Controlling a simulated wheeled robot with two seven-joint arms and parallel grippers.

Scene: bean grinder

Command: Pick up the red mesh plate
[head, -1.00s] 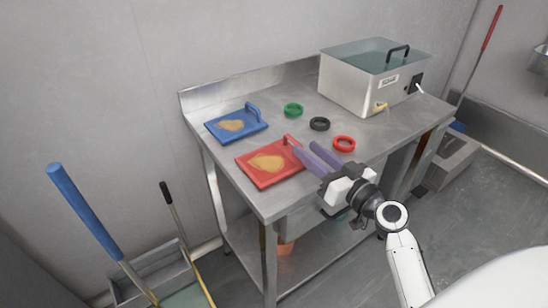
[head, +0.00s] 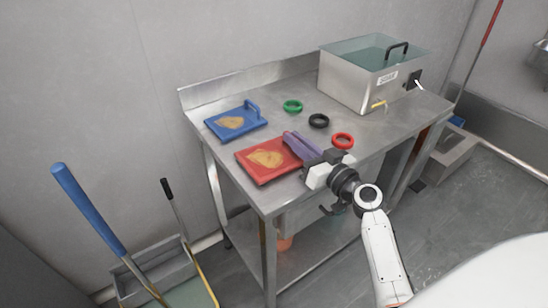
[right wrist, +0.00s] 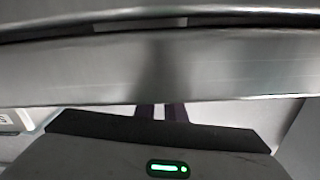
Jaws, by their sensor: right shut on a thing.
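The red mesh plate (head: 265,177) lies flat on the metal table near its front left, with a tan patch in its middle. My right gripper (head: 297,146) is at the plate's right side, where the plate's handle is. Its purple fingers are shut on the handle and hide most of it. The plate looks level on the table. In the right wrist view only the purple finger parts (right wrist: 161,112) show, and the plate cannot be seen. My left gripper is not in view.
A blue plate (head: 219,132) with a handle lies behind the red one. Green (head: 292,106), black (head: 319,121) and red (head: 342,141) rings lie to the right. A metal box (head: 345,87) stands at the table's back right. Blue (head: 88,208) and black handles rise at lower left.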

